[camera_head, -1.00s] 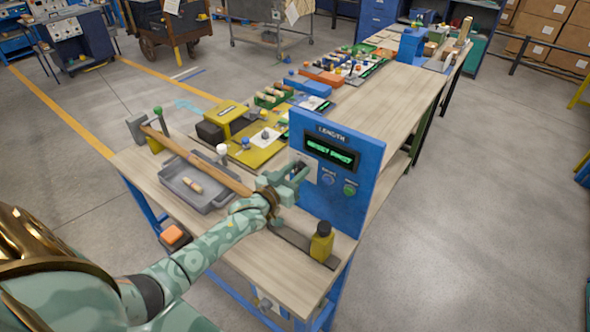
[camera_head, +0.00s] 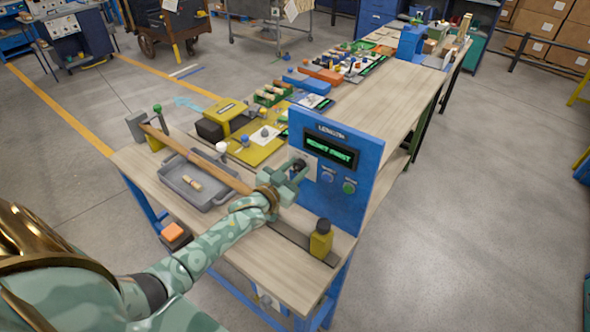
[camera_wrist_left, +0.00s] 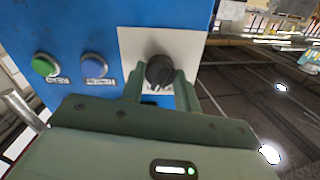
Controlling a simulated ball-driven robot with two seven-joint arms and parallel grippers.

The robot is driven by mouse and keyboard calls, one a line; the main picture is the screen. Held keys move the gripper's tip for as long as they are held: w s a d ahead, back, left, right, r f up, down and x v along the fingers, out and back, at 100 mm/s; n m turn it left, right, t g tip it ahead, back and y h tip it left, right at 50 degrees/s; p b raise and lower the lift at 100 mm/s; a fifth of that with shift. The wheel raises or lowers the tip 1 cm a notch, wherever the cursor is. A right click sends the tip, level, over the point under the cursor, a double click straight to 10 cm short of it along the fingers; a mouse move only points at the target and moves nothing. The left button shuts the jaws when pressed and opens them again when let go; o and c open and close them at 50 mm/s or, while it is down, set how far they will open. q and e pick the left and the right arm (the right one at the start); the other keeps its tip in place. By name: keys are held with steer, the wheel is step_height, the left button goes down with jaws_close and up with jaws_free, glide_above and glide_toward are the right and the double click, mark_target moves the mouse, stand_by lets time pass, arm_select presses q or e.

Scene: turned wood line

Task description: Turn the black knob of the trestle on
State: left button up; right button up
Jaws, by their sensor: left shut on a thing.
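The black knob (camera_wrist_left: 159,72) sits on a pale plate (camera_wrist_left: 190,45) on the blue panel (camera_wrist_left: 100,20) in the left wrist view. A light pointer mark shows on the knob's face. My left gripper (camera_wrist_left: 160,92) is shut on the knob, with one finger on each side of it. In the head view my left gripper (camera_head: 298,170) is at the left part of the upright blue panel (camera_head: 365,165), which is headed LENGTH and has a lit green display (camera_head: 328,151). The gripper mostly hides the knob there. My right gripper is not in view.
A blue button (camera_head: 327,177) and a green button (camera_head: 349,187) sit right of my gripper. A yellow block with a black top (camera_head: 321,240) stands in front of the panel. A grey tray (camera_head: 205,188) and a long wooden rod (camera_head: 205,163) lie to the left.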

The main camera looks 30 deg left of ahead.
arm_select(q)
steer(key=o, duration=1)
steer(key=shift+s, duration=0.1)
steer(key=s, duration=1)
steer(key=s+a, duration=0.1)
steer(key=s, duration=0.5)
steer(key=shift+s+a+p, duration=0.1)
steer(key=shift+p, duration=0.25)
steer(key=shift+f, duration=0.1)
